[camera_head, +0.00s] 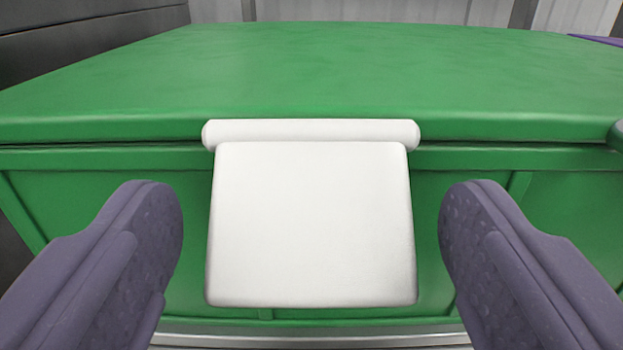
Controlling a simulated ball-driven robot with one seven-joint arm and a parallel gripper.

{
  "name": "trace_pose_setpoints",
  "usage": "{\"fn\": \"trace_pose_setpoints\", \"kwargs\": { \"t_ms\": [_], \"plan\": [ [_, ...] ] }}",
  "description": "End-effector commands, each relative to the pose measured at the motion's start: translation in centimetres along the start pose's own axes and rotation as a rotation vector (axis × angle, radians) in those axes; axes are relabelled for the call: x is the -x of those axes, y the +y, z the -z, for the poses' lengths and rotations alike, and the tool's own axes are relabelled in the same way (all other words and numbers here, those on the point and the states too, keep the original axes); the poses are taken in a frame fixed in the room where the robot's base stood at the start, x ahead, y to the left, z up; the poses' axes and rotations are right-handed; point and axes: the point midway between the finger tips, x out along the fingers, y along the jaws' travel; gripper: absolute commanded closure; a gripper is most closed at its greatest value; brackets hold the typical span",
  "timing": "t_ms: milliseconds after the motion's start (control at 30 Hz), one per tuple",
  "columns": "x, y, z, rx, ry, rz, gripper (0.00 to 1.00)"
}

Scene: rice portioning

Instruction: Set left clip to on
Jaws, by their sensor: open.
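A white clip (311,225) hangs flat down the front of a green box, with its rounded hinge bar along the top at the lid's edge. The green lid (330,75) lies closed over the green body (570,230). My gripper (311,215) is open, with one purple-grey finger on each side of the clip. Clear gaps show between both fingers and the clip, and nothing is held. Whether the clip is latched onto the body cannot be told.
A metal strip or edge (315,341) runs below the box. A dark wall (80,35) stands at the back left, and pale corrugated panels (370,11) stand behind the box. A purple thing (600,40) shows at the far right. The lid top is bare.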

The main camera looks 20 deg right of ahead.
Motion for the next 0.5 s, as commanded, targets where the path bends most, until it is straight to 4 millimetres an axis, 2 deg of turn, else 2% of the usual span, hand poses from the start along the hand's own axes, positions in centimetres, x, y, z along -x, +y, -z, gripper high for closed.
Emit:
{"fn": "trace_pose_setpoints", "kwargs": {
  "t_ms": [233, 433, 467, 500],
  "plan": [
    [-0.15, 0.00, 0.05, 0.000, 0.000, 0.000, 0.15],
    [-0.13, 0.00, 0.04, 0.000, 0.000, 0.000, 0.61],
    [-0.13, -0.01, 0.03, 0.000, 0.000, 0.000, 0.66],
    [-0.13, -0.01, 0.02, 0.000, 0.000, 0.000, 0.67]
  ]
}}
